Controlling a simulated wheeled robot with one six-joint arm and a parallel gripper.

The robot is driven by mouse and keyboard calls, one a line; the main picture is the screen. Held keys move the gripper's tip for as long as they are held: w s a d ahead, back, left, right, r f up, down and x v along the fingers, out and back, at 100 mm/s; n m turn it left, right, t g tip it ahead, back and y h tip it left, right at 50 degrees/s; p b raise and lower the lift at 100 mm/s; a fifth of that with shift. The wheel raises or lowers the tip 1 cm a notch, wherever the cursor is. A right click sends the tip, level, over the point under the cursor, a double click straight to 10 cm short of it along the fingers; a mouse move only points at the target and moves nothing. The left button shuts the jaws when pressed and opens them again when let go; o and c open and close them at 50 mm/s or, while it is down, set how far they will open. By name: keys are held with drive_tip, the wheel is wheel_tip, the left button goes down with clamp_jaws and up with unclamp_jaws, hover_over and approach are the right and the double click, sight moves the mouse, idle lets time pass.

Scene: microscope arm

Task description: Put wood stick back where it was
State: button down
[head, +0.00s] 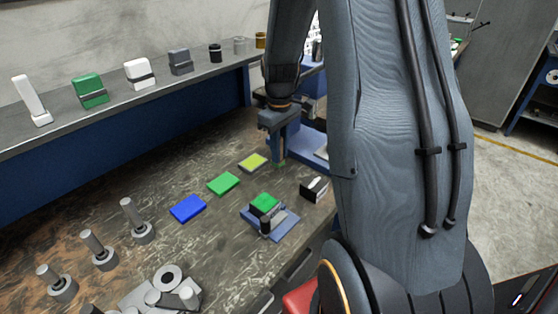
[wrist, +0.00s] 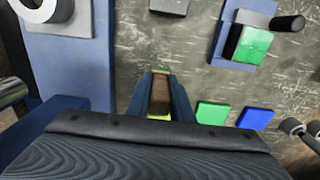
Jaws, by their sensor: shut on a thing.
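My gripper (head: 279,158) points down over the workbench, just right of the yellow pad (head: 253,162). In the wrist view my gripper (wrist: 161,75) is shut on a brown wood stick (wrist: 160,95), which lies between the two blue fingers. The fingers hide most of the stick in the head view. A yellow-green strip shows at the near end of the stick in the wrist view; I cannot tell whether the stick touches the bench. The green pad (head: 223,183) and blue pad (head: 188,208) lie in a row with the yellow one.
A blue fixture (head: 282,226) with a green block and a black cylinder stands in front. A black-and-white block (head: 314,189) is right of it. A blue machine (head: 307,142) stands close behind my gripper. Several grey pegs (head: 137,222) stand at left. Bare bench lies between.

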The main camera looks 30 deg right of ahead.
sight(282, 162)
drive_tip(key=shift+f+p, duration=0.5)
drive_tip(key=shift+f, duration=1.6)
drive_tip(key=shift+f, duration=0.2)
drive_tip(key=c, duration=1.6)
unclamp_jaws()
drive_tip(key=shift+o, duration=0.2)
drive_tip(key=shift+r, duration=0.1)
